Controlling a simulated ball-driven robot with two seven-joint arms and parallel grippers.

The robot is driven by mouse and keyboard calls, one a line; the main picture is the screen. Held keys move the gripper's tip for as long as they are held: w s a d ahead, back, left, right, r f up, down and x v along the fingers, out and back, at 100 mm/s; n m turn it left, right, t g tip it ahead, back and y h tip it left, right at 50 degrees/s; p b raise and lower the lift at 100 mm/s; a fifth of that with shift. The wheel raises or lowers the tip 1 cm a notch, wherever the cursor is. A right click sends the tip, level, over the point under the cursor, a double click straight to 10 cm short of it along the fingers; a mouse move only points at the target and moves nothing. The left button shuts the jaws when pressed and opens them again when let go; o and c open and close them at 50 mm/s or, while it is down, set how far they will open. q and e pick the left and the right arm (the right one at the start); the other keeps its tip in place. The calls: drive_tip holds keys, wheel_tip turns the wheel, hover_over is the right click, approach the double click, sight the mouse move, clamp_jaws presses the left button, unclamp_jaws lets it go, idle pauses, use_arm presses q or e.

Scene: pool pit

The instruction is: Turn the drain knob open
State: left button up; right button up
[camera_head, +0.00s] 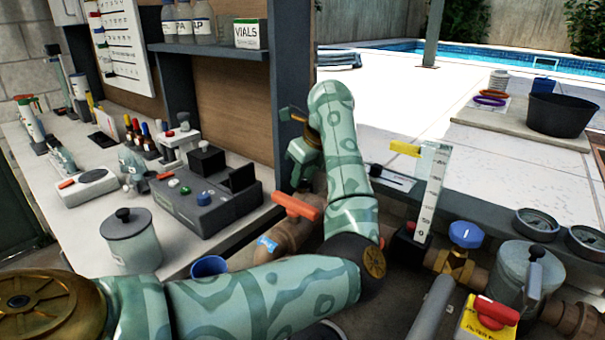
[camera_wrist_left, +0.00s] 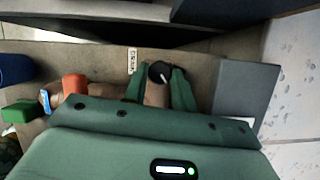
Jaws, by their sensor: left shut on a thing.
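The drain knob (camera_wrist_left: 160,70) is small, round and black with a pale pointer mark. It shows in the left wrist view on a brown pipe, beside a white label (camera_wrist_left: 132,61) that seems to read "DRAIN". My left gripper (camera_wrist_left: 161,82) has its two green fingers on either side of the knob and is shut on it. In the head view my left gripper (camera_head: 303,153) is low beside the dark post, partly behind my own arm, and the knob is hidden there. My right gripper is not in view.
An orange valve handle (camera_head: 297,206) stands close to my left arm. The blue-knobbed valve (camera_head: 466,235), upright gauge (camera_head: 431,195) and red-yellow switch (camera_head: 490,315) are at right. A bench with a control box (camera_head: 205,205) is at left.

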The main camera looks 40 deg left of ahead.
use_arm(q)
drive_tip(key=n, duration=0.2)
drive_tip(key=n+g, duration=0.1)
drive_tip(key=n, duration=0.1)
drive_tip(key=n+g, duration=0.1)
drive_tip(key=n, duration=0.1)
drive_tip(key=shift+w+h, duration=0.25)
drive_tip(key=shift+h, duration=0.15)
drive_tip(key=n+g+h, duration=0.1)
drive_tip(key=n, duration=0.2)
drive_tip(key=shift+w+a+n, duration=0.1)
drive_tip(key=shift+n, duration=0.3)
drive_tip(key=shift+a+n+g+h, duration=0.1)
drive_tip(key=shift+n+g+h, duration=0.4)
drive_tip(key=shift+n, duration=1.2)
drive_tip(key=shift+f, duration=0.1)
drive_tip(key=o, duration=1)
drive_tip(key=shift+w, duration=0.1)
drive_tip(key=shift+c, duration=0.2)
